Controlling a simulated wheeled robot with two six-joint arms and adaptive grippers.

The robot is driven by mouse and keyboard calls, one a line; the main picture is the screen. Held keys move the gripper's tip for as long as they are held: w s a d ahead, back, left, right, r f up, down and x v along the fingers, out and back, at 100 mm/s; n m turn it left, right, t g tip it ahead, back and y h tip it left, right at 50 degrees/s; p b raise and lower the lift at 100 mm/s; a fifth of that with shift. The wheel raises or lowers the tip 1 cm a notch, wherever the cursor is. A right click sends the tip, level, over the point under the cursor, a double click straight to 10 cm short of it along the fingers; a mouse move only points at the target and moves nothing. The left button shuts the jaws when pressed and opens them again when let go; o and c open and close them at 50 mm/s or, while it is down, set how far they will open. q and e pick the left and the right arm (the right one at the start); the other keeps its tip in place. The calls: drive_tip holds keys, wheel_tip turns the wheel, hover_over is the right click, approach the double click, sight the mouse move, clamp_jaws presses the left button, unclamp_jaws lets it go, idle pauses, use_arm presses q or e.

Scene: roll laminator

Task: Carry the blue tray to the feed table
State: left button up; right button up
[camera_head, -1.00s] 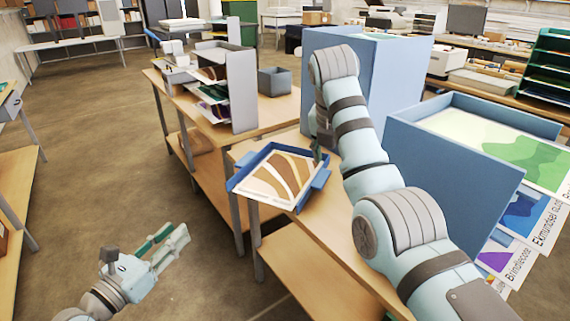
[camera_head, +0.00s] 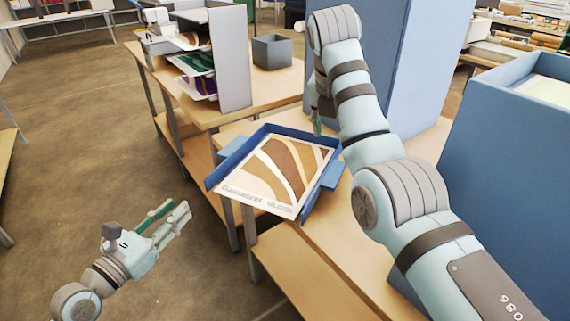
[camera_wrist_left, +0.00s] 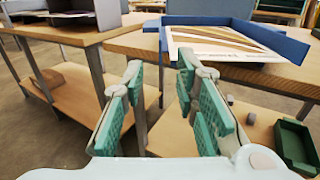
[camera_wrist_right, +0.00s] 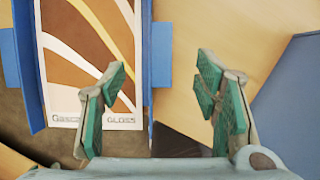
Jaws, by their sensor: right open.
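The blue tray (camera_head: 221,170) holds a print with brown, tan and white bands and sits at the left corner of the near wooden table (camera_head: 330,237). It also shows in the left wrist view (camera_wrist_left: 211,20) and the right wrist view (camera_wrist_right: 157,55). My left gripper (camera_head: 182,212) is open and empty, left of the tray and apart from it. My right gripper (camera_wrist_right: 162,72) is open, with the tray's side wall between its fingers in the picture; I cannot tell whether it touches. In the head view my right arm mostly hides it. I cannot tell which table is the feed table.
Behind stands another wooden table (camera_head: 200,112) with a grey upright panel (camera_head: 231,60), stacked prints and a grey bin (camera_head: 272,52). Large blue boxes stand behind (camera_head: 425,60) and right (camera_head: 500,140) of my right arm. The floor at left (camera_head: 75,150) is clear.

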sight(212, 173)
use_arm(q)
drive_tip(key=shift+r, duration=0.15)
drive_tip(key=x, duration=1.4)
drive_tip(key=shift+w+d, duration=0.1)
use_arm(e)
drive_tip(key=x, duration=1.4)
drive_tip(key=shift+d+f, duration=0.1)
use_arm(q)
drive_tip(key=shift+c, duration=0.5)
use_arm(e)
drive_tip(key=shift+c, duration=0.4)
use_arm(q)
clamp_jaws()
use_arm(e)
drive_tip(key=c, duration=0.7)
clamp_jaws()
